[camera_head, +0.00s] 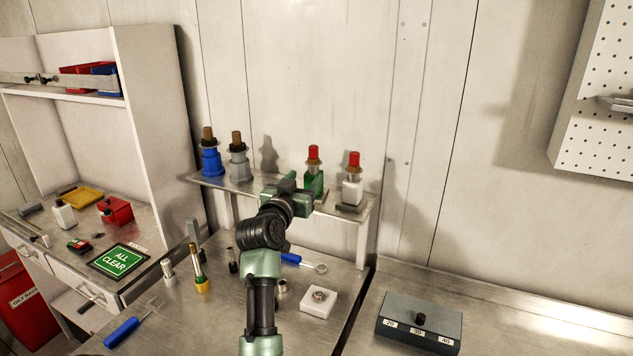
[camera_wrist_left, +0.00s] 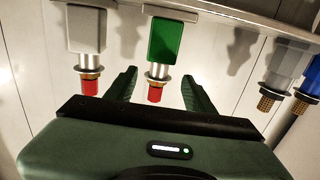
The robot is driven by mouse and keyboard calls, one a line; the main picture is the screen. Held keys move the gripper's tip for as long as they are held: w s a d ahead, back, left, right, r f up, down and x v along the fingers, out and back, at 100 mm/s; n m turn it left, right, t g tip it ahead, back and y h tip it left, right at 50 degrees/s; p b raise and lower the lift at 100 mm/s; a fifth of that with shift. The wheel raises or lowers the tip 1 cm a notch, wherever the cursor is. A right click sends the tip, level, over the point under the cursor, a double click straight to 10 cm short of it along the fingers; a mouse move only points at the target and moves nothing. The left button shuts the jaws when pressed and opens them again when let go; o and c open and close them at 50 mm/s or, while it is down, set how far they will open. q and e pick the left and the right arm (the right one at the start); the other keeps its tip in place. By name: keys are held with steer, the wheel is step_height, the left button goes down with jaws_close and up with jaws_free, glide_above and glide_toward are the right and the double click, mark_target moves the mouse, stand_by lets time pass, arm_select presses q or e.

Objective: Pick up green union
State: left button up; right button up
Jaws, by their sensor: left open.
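The green union (camera_head: 314,184) stands on the raised metal shelf in the head view, with a metal collar and a red top. My left gripper (camera_head: 298,192) is in front of it and hides part of its left side and base. In the left wrist view, which looks upside down, the green union (camera_wrist_left: 166,40) shows with its red end between the two open fingers of my left gripper (camera_wrist_left: 158,78). The fingers stand apart from it on both sides, holding nothing. My right gripper is not in view.
A white union (camera_head: 352,188) stands right of the green one; grey (camera_head: 239,166) and blue (camera_head: 210,160) ones stand left on the same shelf (camera_head: 366,212). Below, the bench holds small fittings, a white block (camera_head: 318,303) and blue-handled tools. A grey dial box (camera_head: 420,322) sits at right.

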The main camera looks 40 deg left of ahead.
mark_target(312, 170)
arm_select(q)
steer(key=p+x, duration=0.2)
steer(key=x, duration=0.2)
steer(key=shift+w+a+r, duration=0.1)
steer(key=shift+w, duration=0.25)
steer(key=shift+w+a, duration=0.1)
steer(key=shift+w, duration=0.15)
steer(key=shift+s, duration=0.15)
steer(key=shift+c, duration=1.2)
jaws_close()
